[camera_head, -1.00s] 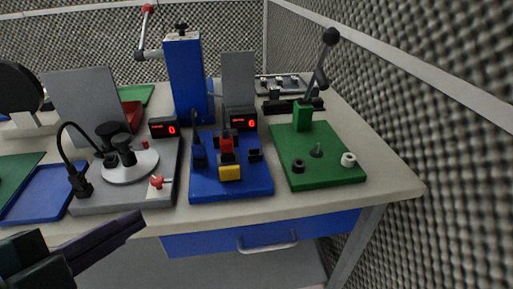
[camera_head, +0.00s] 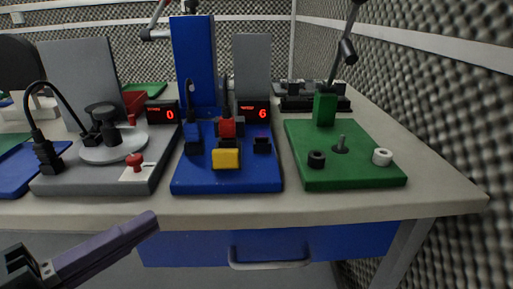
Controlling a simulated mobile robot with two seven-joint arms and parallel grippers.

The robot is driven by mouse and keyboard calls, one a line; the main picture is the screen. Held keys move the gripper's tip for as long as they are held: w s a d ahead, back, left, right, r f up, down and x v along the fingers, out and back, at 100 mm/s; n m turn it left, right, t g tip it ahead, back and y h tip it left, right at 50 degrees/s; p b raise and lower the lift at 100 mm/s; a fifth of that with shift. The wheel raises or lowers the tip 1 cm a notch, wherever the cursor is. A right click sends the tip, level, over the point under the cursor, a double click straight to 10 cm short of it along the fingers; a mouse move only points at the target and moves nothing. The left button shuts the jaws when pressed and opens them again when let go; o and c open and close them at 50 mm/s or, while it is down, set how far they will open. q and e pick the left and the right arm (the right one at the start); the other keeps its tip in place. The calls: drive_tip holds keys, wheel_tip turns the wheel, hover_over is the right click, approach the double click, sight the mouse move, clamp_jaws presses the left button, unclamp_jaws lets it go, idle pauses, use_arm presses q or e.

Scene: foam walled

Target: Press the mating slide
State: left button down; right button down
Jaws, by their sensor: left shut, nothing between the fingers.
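The blue fixture (camera_head: 225,184) stands on the bench near the middle of the head view. On it sit a yellow block (camera_head: 226,158) at the front, a red block (camera_head: 227,127) behind it, and small dark blocks at either side. One of these is probably the mating slide, but I cannot tell which. My right gripper is not in view.
A grey fixture (camera_head: 75,183) with a round plate and red knob stands left. A green base (camera_head: 345,172) with a lever press stands right. A tall blue column (camera_head: 195,65) rises behind. The bench edge (camera_head: 330,211) and drawer handle (camera_head: 268,264) lie in front. Foam walls enclose the right.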

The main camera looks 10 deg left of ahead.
use_arm(q)
drive_tip(key=b, duration=0.1)
approach(231, 159)
drive_tip(key=d, duration=0.1)
drive_tip(key=w+d, duration=0.1)
drive_tip(key=d, duration=0.2)
drive_tip(key=shift+w+d+r, duration=0.1)
drive_tip(key=shift+w+d, duration=0.05)
drive_tip(key=shift+w, duration=0.1)
drive_tip(key=shift+w+a+b, duration=0.2)
drive_tip(key=shift+w+b, duration=0.05)
drive_tip(key=shift+w, duration=0.35)
drive_tip(key=shift+w+a+b, duration=0.2)
drive_tip(key=shift+w, duration=0.35)
drive_tip(key=shift+w+a, duration=0.2)
drive_tip(key=shift+w, duration=0.45)
